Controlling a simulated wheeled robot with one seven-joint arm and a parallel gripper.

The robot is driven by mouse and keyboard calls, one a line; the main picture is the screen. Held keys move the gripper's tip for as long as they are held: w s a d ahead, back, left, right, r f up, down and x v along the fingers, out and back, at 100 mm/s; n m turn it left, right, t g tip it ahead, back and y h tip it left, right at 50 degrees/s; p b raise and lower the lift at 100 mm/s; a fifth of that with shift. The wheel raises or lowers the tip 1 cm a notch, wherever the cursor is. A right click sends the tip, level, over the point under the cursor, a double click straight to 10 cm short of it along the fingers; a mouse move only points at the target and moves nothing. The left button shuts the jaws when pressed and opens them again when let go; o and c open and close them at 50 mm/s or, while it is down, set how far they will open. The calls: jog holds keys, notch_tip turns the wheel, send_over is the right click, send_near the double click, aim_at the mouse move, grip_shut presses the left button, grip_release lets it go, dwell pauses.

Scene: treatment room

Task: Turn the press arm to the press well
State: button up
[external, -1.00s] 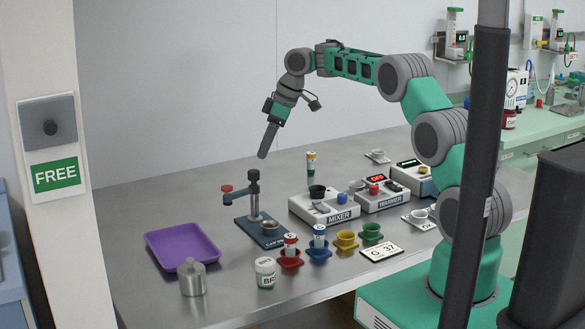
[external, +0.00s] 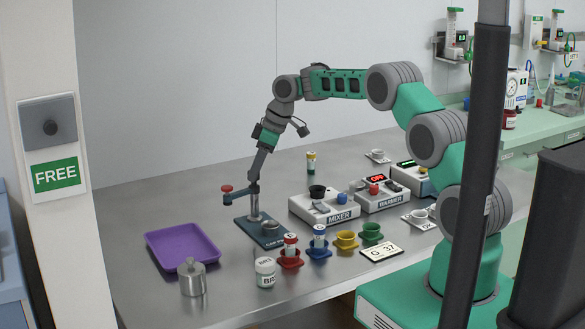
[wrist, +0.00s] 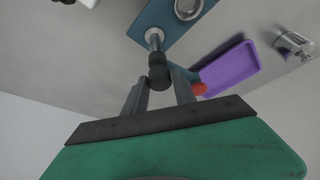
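The press stands on a dark teal base (external: 262,236) with an upright post (external: 254,205). Its press arm (external: 240,196) points left from the post, ending in a red knob (external: 227,188), away from the grey press well (external: 271,227) on the base. In the wrist view the well (wrist: 187,8) is at the top and the red knob (wrist: 199,89) is right of the fingers. My gripper (external: 251,179) is at the post's top, pointing down. Its fingers (wrist: 159,82) are apart, with the dark post head between or just beyond them; contact is unclear. The right finger partly hides the press arm.
A purple tray (external: 157,251) and a metal jar (external: 193,281) are left of the press. A white jar (external: 265,273), red cup (external: 290,260) and blue cup (external: 319,252) stand in front. The mixer (external: 325,208) is close on the right.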

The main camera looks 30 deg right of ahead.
grip_shut()
dwell(1.0)
